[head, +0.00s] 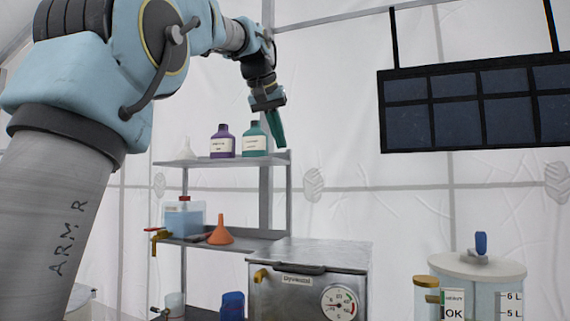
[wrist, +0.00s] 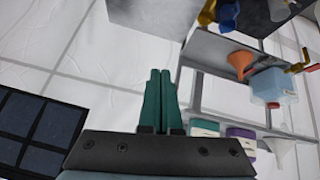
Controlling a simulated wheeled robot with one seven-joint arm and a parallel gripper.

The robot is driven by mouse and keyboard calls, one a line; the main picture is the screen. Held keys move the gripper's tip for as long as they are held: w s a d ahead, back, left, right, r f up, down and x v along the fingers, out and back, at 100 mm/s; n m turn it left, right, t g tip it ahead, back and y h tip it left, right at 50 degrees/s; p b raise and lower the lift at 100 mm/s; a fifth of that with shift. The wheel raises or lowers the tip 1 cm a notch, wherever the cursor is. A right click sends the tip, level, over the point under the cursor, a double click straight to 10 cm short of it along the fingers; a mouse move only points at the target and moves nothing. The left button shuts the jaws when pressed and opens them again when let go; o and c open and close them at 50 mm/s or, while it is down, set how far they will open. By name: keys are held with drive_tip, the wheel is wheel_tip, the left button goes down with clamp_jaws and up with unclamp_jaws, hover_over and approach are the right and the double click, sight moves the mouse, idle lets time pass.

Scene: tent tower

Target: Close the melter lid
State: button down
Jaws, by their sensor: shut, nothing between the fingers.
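My gripper (head: 276,128) is raised in front of the tent wall, near the upper shelf's right end. Its green fingers are pressed together and empty; they also show in the wrist view (wrist: 157,100). No thing is clearly marked as the melter. A metal box (head: 308,300) with a round dial and a label stands below, its flat top (head: 310,252) level. At right, a clear tank (head: 478,300) with litre marks has a round white lid (head: 475,266) with a blue knob, lying flat on it. My gripper is well above both and touches neither.
A shelf rack (head: 188,240) holds purple (head: 223,143) and teal (head: 254,141) bottles, an orange funnel (head: 221,232) and a jug of blue liquid (head: 184,219). A dark panel (head: 475,105) hangs at upper right. Air between panel and rack is clear.

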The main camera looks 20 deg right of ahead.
wheel_tip(320, 180, down, 7)
drive_tip(key=d+p, duration=0.1)
idle(0.4)
drive_tip(key=shift+s, duration=0.1)
